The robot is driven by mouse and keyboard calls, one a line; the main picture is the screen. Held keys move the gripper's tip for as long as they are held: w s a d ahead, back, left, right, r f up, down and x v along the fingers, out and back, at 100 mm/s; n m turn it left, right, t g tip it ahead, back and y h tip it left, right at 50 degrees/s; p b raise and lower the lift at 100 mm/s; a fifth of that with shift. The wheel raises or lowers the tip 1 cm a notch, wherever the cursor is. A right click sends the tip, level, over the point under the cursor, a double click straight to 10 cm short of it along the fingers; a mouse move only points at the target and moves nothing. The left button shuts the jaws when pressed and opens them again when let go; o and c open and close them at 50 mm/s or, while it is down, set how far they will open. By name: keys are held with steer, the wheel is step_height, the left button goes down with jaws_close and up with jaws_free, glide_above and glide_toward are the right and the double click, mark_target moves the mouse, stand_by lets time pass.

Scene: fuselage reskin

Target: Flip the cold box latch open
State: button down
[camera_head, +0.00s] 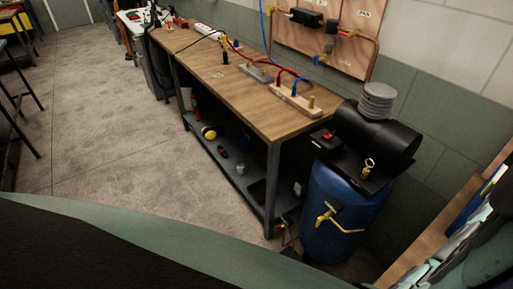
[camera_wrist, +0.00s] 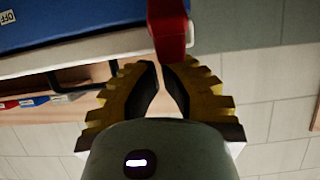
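The cold box (camera_wrist: 75,22) shows in the wrist view as a blue body with a pale rim, filling the upper left. A red latch (camera_wrist: 168,28) hangs past its right end at top centre. My gripper (camera_wrist: 160,66) has yellow ribbed fingers with dark inner pads. Its fingertips are close together at the lower end of the latch. They overlap it in the picture, but I cannot tell whether they touch or grip it. My gripper is not clearly visible in the head view.
In the head view a wooden workbench (camera_head: 215,75) carries hoses and fittings. A blue tank (camera_head: 340,210) with a black top stands at its near end. Open floor (camera_head: 95,120) lies to the left. A tiled wall (camera_wrist: 275,100) fills the wrist view's right side.

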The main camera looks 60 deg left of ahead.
steer(key=shift+w+f, duration=0.15)
steer(key=shift+w, duration=0.05)
steer(key=w+r, duration=0.2)
steer(key=r, duration=0.1)
steer(key=shift+w+r, duration=0.25)
steer(key=shift+w, duration=0.1)
steer(key=f+p+v, duration=0.1)
steer(key=v, duration=0.9)
steer(key=shift+s, duration=0.25)
